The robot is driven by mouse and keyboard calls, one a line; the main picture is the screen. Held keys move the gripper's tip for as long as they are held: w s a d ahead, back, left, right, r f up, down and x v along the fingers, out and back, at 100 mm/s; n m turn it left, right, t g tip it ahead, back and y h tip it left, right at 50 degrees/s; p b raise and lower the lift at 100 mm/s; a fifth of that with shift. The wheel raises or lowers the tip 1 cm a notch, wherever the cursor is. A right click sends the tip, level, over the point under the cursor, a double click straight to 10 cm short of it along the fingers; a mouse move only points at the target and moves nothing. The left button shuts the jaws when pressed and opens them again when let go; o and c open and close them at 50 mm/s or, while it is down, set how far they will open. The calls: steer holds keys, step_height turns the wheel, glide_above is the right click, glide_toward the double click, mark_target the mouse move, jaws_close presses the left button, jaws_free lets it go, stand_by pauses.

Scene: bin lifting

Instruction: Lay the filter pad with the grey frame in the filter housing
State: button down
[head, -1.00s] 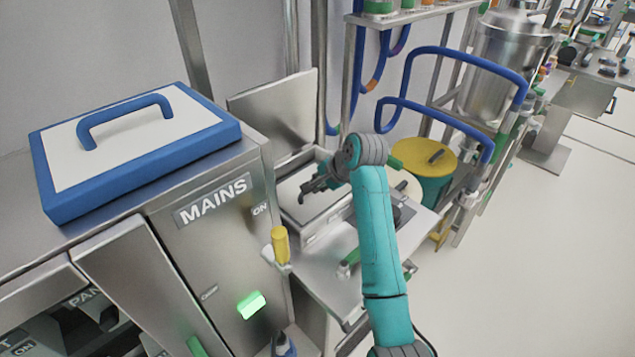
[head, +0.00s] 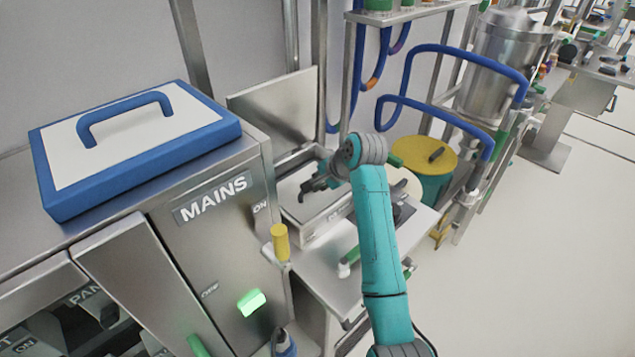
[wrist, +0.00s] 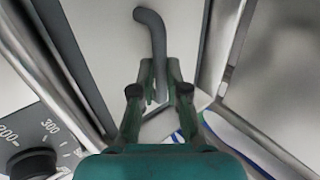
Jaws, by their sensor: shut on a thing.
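The filter pad with the grey frame (wrist: 105,40) is a pale flat panel with a bent grey handle (wrist: 152,28). My gripper (wrist: 160,92) is shut on that handle. In the head view my gripper (head: 316,184) is over the open filter housing (head: 318,222), a metal box with its lid (head: 282,108) raised at the back. The pad is at the housing's mouth; my arm partly covers it, and I cannot tell whether it rests fully inside. A second pad with a blue frame (head: 62,203) and blue handle lies on the cabinet at left.
The steel cabinet (head: 225,265) marked MAINS stands left of the housing. A yellow knob (head: 280,242) sticks up between them. The floor at right is clear.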

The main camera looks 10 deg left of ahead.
steer(key=c, duration=1.1)
jaws_free()
steer(key=v, duration=1.2)
